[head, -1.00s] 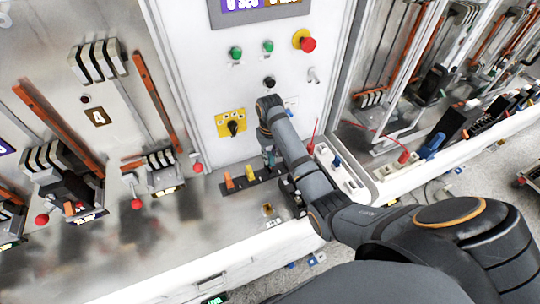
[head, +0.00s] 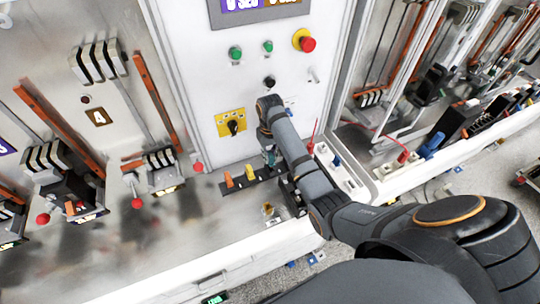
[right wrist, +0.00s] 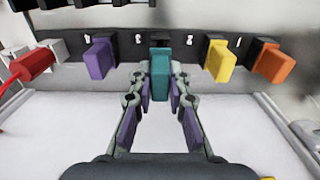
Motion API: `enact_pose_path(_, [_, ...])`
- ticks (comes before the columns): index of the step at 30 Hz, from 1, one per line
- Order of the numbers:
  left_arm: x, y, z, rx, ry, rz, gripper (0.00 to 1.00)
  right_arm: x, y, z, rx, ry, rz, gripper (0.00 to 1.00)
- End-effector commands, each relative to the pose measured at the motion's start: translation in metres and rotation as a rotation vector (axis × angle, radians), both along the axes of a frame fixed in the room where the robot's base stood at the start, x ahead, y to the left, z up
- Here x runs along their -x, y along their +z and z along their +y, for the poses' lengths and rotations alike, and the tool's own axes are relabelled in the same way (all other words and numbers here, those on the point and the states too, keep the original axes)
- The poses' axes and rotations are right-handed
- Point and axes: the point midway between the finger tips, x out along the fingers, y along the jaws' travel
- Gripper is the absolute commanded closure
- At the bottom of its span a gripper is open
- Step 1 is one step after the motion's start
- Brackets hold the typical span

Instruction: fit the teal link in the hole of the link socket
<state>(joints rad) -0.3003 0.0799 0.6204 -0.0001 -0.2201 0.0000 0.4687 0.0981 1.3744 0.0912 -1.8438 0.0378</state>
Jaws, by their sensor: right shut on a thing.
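The teal link (right wrist: 159,78) is upright between the fingers of my right gripper (right wrist: 160,88), which is shut on it. In the head view the link and gripper (head: 269,158) are small and partly hidden by my right arm. The dark link strip (right wrist: 125,48) crosses behind the link in the wrist view, with the link overlapping a dark block on it. The hole itself is hidden, so I cannot tell whether the link is in it or just in front. My left gripper is not in view.
A purple link (right wrist: 99,58) stands left of the teal one; a yellow link (right wrist: 219,61) and an orange link (right wrist: 272,65) stand right. A red plug (right wrist: 32,66) is at far left. A yellow-plated rotary switch (head: 231,124) is on the panel above. White ledge lies below the strip.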

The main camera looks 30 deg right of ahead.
Motion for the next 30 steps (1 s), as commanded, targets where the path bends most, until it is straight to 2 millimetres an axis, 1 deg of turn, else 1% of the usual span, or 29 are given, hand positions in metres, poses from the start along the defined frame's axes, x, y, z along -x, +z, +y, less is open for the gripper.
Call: enact_pose_path(30, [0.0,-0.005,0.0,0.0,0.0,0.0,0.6,0.0,-0.023,0.0,0.0,0.0,0.001,1.0])
